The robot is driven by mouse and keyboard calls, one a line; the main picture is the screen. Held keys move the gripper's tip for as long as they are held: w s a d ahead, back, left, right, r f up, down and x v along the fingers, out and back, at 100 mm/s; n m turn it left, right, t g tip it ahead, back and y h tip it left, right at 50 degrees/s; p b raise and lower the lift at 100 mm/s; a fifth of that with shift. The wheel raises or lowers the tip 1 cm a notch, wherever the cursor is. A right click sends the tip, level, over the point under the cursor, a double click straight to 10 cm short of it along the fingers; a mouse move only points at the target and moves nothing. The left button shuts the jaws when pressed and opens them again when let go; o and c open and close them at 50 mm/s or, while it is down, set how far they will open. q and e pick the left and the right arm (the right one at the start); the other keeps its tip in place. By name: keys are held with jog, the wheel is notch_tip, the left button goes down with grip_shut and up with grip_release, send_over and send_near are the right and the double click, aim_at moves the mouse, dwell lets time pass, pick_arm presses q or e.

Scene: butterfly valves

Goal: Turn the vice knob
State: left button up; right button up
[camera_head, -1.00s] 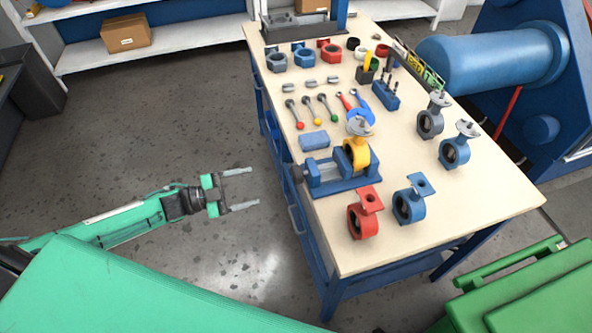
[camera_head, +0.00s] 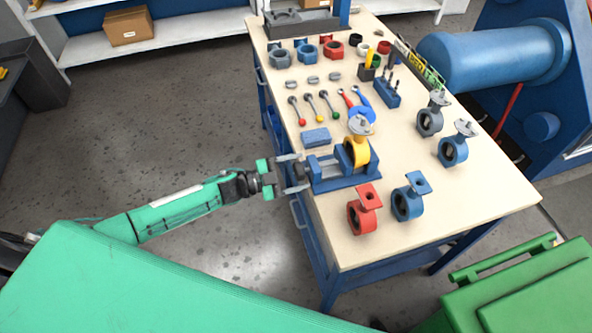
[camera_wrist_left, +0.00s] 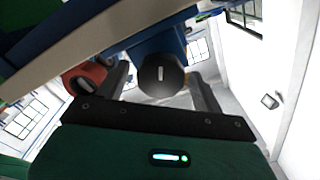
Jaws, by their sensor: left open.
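The blue vice (camera_head: 335,174) sits at the left edge of the table and holds a yellow valve body (camera_head: 357,152). Its dark round knob (camera_wrist_left: 162,74) with a pale bar mark shows in the left wrist view, between the two fingers. My left gripper (camera_head: 292,172) is open at the vice's left end, with a finger on either side of the knob. In the left wrist view the left gripper (camera_wrist_left: 160,85) shows a gap between each finger and the knob. In the head view the knob is mostly hidden by the fingers. My right gripper is not in view.
A red valve body (camera_head: 364,210) and a blue valve body (camera_head: 410,200) stand right of the vice, near the front. A blue block (camera_head: 315,137) lies behind the vice. The table's left edge (camera_head: 306,212) is close under my gripper.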

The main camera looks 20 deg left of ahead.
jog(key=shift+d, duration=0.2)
pick_arm(q)
jog(key=c, duration=1)
jog(key=shift+m+b, duration=0.3)
jog(key=shift+m, duration=0.1)
jog(key=o, duration=1)
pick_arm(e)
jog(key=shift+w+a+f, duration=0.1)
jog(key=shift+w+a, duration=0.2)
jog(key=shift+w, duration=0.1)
